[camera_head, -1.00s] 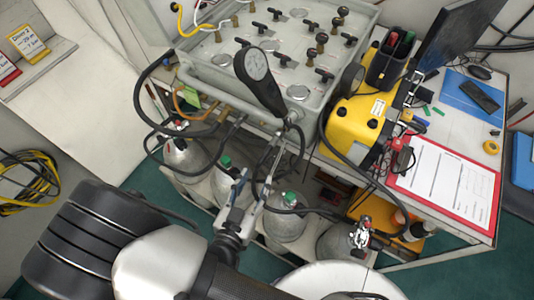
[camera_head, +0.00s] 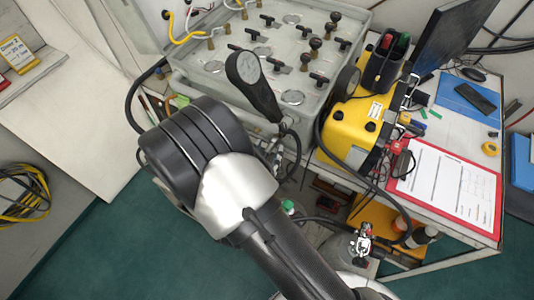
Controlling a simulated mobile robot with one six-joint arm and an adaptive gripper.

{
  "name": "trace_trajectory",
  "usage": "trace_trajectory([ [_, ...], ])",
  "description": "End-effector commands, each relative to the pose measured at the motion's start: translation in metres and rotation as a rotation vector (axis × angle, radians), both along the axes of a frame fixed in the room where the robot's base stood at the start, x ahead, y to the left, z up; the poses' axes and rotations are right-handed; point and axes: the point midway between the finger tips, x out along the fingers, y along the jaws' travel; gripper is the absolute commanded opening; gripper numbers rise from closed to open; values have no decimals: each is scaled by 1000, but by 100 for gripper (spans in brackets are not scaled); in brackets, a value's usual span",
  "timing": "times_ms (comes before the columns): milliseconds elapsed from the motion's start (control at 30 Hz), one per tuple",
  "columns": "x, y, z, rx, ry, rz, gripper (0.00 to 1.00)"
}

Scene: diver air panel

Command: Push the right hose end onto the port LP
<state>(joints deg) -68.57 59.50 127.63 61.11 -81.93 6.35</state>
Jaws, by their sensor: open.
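The grey air panel (camera_head: 215,88) stands at the top middle with several black valve knobs and brass fittings. A black gauge (camera_head: 252,85) on a dark stem stands at its front edge. Metal fittings and a short black hose (camera_head: 297,150) show below the gauge. Another black hose (camera_head: 130,105) loops at the panel's left side. I cannot read port labels, so I cannot tell which is LP or which is the right hose end. My arm covers the area in front of the panel, and my gripper does not show.
Gas cylinders stand under the panel, mostly behind my arm; a green cap (camera_head: 288,206) shows. A yellow case (camera_head: 350,125), a red clipboard (camera_head: 443,190) and a monitor (camera_head: 455,30) are on the right bench. A yellow cable coil (camera_head: 22,192) hangs at left. Green floor lies open at lower left.

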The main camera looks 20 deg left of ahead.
Motion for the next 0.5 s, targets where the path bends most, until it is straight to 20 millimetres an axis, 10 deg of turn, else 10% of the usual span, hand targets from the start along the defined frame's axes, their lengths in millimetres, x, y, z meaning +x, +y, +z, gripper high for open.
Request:
trace_trajectory([
  [500,0,0,0,0,0,0,21],
])
